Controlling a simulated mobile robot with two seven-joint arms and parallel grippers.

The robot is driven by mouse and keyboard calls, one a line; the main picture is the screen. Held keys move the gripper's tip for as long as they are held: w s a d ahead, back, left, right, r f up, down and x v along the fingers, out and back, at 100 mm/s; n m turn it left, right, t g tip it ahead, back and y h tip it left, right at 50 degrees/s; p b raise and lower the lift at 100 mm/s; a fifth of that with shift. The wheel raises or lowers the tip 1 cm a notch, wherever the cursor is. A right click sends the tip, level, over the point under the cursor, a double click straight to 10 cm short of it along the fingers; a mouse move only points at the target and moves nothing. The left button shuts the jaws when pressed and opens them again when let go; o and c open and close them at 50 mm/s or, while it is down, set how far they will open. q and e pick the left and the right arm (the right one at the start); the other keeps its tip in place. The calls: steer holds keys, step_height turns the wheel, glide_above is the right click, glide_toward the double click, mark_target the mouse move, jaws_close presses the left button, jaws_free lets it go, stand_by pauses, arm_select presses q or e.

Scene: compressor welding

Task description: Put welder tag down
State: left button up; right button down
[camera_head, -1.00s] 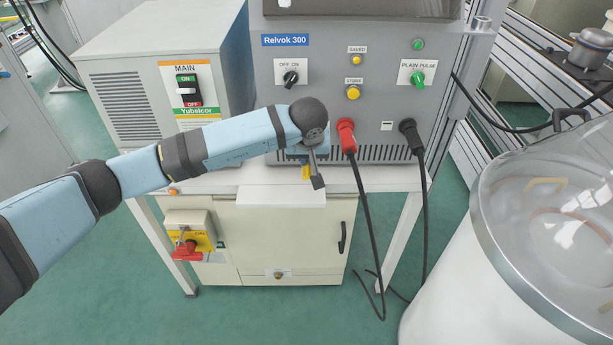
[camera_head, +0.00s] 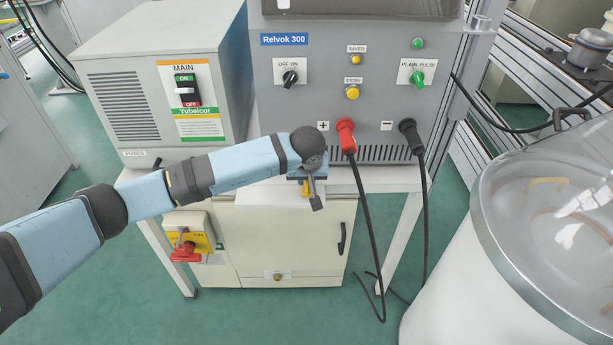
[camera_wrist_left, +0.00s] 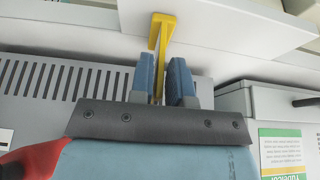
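The welder tag (camera_wrist_left: 162,35) is a narrow yellow piece with a bent end. In the left wrist view it runs from between the fingers of my left gripper (camera_wrist_left: 164,80) up to the white surface beyond. In the head view only a small yellow part of the tag (camera_head: 305,188) shows below my left gripper (camera_head: 308,180), which hides the rest. The gripper is shut on the tag, in front of the white table's edge. I cannot tell whether the tag touches the white surface. My right gripper is not in view.
The grey Relvok 300 welder (camera_head: 330,105) and the Yubelcor unit (camera_head: 125,110) stand on the white table (camera_head: 395,180). A red plug (camera_head: 346,135) and a black plug (camera_head: 411,135) with hanging cables are close to the right. A white round vessel (camera_head: 470,285) stands at the right.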

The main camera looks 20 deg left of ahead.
arm_select(q)
steer(key=shift+o, duration=0.9)
steer(key=shift+r, duration=0.1)
